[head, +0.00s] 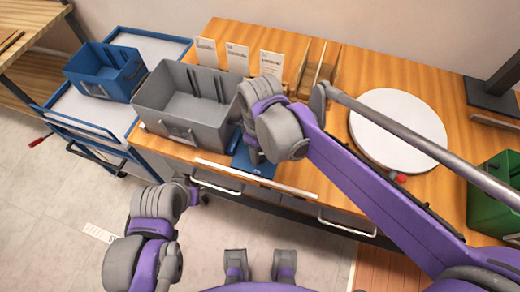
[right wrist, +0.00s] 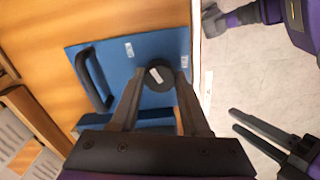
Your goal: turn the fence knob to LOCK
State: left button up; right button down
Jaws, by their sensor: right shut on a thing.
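The fence knob (right wrist: 160,75) is a round black knob with a white pointer mark, on a blue plate (right wrist: 110,65) in the right wrist view. Two small white labels (right wrist: 129,52) (right wrist: 184,62) sit beside it, too small to read. My right gripper (right wrist: 158,88) is shut on the knob, one finger on each side. In the head view the blue plate (head: 262,168) shows at the bench's front edge; my right arm hides the knob there. My left gripper (right wrist: 262,138) shows at the lower right of the right wrist view, fingers apart and empty, away from the plate.
A black bar handle (right wrist: 92,80) stands on the plate left of the knob. A grey bin (head: 185,135) stands left of the plate on the wooden bench (head: 335,150). A white round disc (head: 397,130) lies to the right. A blue bin (head: 105,72) sits on a cart at left.

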aim_at(261, 154)
jog(key=shift+n, duration=0.6)
jog(key=shift+c, duration=1.9)
grip_release()
jog(key=shift+r, duration=0.1)
notch_tip(261, 154, up, 11)
jog(key=p, duration=0.1)
jog(key=shift+d+f, duration=0.1)
jog(key=shift+f, duration=0.1)
